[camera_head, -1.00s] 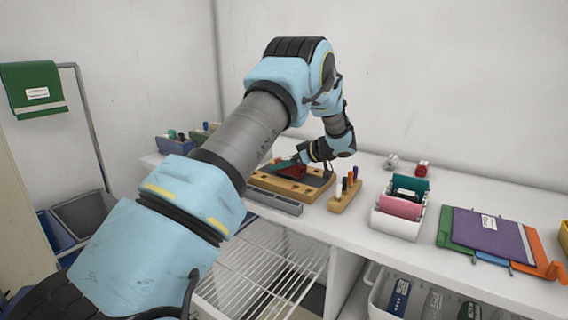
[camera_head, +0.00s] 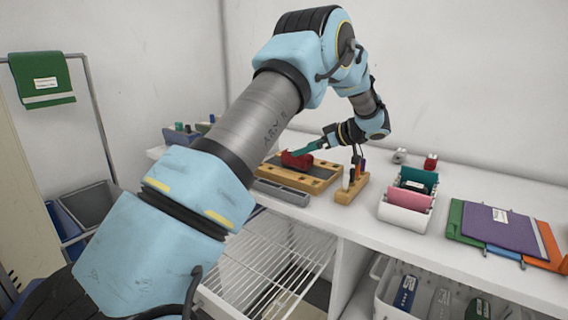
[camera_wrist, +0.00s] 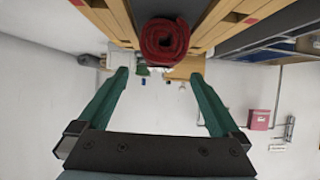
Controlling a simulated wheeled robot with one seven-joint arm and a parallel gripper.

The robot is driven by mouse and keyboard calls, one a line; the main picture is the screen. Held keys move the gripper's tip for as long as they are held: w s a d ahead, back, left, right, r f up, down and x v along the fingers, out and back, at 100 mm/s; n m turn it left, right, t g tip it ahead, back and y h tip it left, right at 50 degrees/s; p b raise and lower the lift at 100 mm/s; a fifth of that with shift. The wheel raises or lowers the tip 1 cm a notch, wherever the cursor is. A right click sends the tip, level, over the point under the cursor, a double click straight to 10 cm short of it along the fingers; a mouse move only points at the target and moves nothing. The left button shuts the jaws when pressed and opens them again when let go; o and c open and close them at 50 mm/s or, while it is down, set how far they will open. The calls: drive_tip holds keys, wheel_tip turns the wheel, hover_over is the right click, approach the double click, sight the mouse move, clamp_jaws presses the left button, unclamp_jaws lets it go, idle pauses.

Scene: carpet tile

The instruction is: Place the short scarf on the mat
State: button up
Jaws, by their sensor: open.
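A red rolled cloth (camera_head: 297,160), which looks like the scarf, lies on a wood-framed board with a dark surface (camera_head: 318,184) on the white counter. It also shows end-on as a spiral roll in the wrist view (camera_wrist: 165,42). My gripper (camera_head: 309,147) has teal fingers and sits just above and beside the roll. In the wrist view my gripper (camera_wrist: 160,75) is open and empty, with the roll beyond its fingertips and apart from them. I cannot tell for sure that the dark surface is the mat.
A wooden pen block (camera_head: 350,188) stands right of the board. A grey tray (camera_head: 282,192) lies at the counter's front edge. A wire rack (camera_head: 270,255) is below.

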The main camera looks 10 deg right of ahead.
drive_tip(key=w+a+r+t+h, duration=0.1)
drive_tip(key=w, duration=0.1)
drive_tip(key=w+a+r+m+t+h, duration=0.1)
drive_tip(key=w+a+r, duration=0.1)
drive_tip(key=w+a+r+t+h, duration=0.1)
drive_tip(key=w+a+r, duration=0.1)
drive_tip(key=shift+w+a+r+m, duration=0.1)
drive_tip(key=shift+w+r+m, duration=0.15)
drive_tip(key=shift+m, duration=0.15)
drive_tip(key=a+r+m+t+h, duration=0.1)
drive_tip(key=a+r+m+h, duration=0.15)
drive_tip(key=a+h, duration=0.2)
drive_tip(key=s+a+f+m+g, duration=0.1)
drive_tip(key=s+a+f+g, duration=0.2)
drive_tip(key=s+a, duration=0.4)
drive_tip(key=s+a+f+m+g, duration=0.2)
drive_tip(key=s+a+f+g, duration=0.2)
drive_tip(key=s, duration=1.2)
drive_tip(key=s+a+f+m+g+h, duration=0.1)
drive_tip(key=s+a+f+g, duration=0.3)
drive_tip(key=s+a, duration=0.6)
drive_tip(key=shift+s+a+f+m, duration=0.2)
drive_tip(key=shift+s+f+m, duration=0.35)
drive_tip(key=shift+s+m, duration=0.25)
drive_tip(key=shift+c, duration=0.3)
